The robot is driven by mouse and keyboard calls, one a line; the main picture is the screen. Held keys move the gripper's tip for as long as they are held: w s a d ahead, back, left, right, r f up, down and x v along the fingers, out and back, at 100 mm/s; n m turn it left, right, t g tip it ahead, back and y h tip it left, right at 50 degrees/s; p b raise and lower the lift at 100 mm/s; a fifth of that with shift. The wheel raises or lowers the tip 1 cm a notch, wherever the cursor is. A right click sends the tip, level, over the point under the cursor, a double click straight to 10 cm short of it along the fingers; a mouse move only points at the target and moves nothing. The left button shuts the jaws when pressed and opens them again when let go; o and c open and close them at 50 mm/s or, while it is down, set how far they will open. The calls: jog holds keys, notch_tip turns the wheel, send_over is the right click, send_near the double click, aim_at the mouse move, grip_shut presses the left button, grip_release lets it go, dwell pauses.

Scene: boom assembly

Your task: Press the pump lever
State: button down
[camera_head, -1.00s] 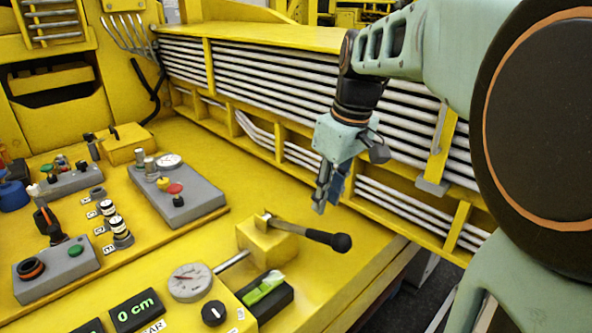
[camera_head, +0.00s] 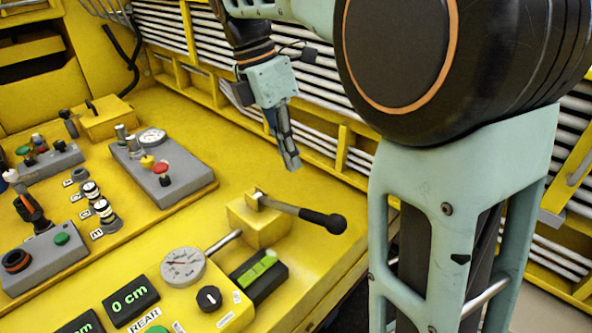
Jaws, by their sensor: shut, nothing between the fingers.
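The pump lever (camera_head: 295,209) has a metal arm and a black knob. It pivots on a yellow block (camera_head: 259,220) on the yellow console and extends to the right, slightly downward in the picture. My gripper (camera_head: 291,165) is shut and empty. It points down, above and behind the lever in the picture, apart from it. Its exact height over the console cannot be told.
A pressure gauge (camera_head: 183,268) and a black box with a green switch (camera_head: 258,272) sit in front of the lever. A grey button box (camera_head: 163,170) stands to the left. Silver pipes (camera_head: 205,45) run behind the console. The console around the lever's far side is clear.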

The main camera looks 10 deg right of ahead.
aim_at(317, 215)
jog(key=r+n, duration=0.1)
jog(key=a+n+h, duration=0.1)
jog(key=n, duration=0.1)
jog(key=shift+w+r, duration=0.35)
jog(key=shift+r, duration=0.05)
jog(key=x, duration=1.4)
jog(key=shift+s+d, duration=0.1)
jog(key=shift+s, duration=0.1)
